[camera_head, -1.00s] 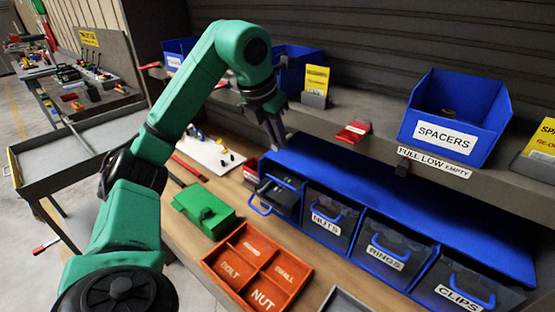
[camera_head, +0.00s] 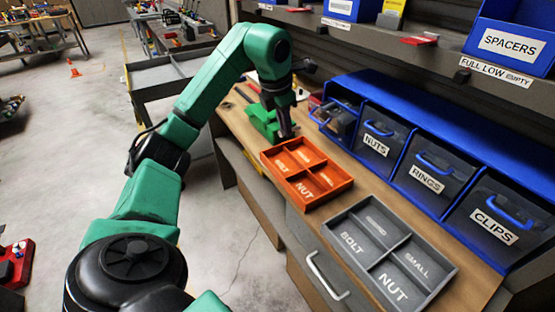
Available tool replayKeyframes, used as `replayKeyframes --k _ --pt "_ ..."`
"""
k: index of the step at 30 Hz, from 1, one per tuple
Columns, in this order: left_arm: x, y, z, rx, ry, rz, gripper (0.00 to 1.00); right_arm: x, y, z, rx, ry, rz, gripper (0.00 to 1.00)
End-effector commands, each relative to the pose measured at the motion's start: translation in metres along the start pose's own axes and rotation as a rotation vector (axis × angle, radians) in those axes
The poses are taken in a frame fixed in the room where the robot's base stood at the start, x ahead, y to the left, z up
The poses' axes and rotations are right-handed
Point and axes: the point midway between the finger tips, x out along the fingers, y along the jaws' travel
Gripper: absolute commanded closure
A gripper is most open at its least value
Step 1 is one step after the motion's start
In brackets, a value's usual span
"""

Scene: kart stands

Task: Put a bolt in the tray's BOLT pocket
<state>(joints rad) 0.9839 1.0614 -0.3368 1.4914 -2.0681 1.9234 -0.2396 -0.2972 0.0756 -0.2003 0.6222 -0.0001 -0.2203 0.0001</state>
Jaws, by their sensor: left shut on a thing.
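My left gripper (camera_head: 284,128) points down just beyond the orange tray, in front of the green box (camera_head: 262,122) in the picture. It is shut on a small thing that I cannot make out. The orange tray (camera_head: 331,199) lies on the bench, with its BOLT pocket (camera_head: 281,168) at the left and NUT at the front. A grey tray (camera_head: 441,289) lies nearer, with its own BOLT pocket (camera_head: 351,243) at the left. Both BOLT pockets look empty. My right gripper is not in view.
The leftmost drawer (camera_head: 337,121) of the blue bin unit (camera_head: 420,118) stands pulled out. The NUTS (camera_head: 375,145), RINGS (camera_head: 426,178) and CLIPS (camera_head: 494,222) drawers are shut. A shelf with a SPACERS bin (camera_head: 511,48) overhangs the back.

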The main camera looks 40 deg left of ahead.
Motion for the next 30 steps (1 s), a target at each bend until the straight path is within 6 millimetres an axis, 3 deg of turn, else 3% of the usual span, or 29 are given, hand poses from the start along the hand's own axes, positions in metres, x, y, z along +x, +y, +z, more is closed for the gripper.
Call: replayKeyframes --k 1,6,16,28,29,30 --pt "0.018 -0.003 -0.007 0.001 0.006 0.0 1.0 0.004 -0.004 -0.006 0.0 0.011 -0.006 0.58" --pt "0.069 -0.01 -0.021 0.001 0.003 -0.002 1.0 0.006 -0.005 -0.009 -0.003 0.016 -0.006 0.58" --pt "0.126 -0.019 -0.036 -0.001 0.0 -0.003 1.0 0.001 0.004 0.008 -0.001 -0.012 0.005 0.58" --pt "0.136 -0.019 -0.038 -0.001 -0.004 0.001 1.0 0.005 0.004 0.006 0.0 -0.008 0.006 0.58" --pt "0.135 -0.019 -0.038 -0.001 -0.004 0.0 0.75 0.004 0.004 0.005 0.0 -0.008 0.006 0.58" --pt "0.134 -0.019 -0.038 -0.001 -0.004 0.0 0.74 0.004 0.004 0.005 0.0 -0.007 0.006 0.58"
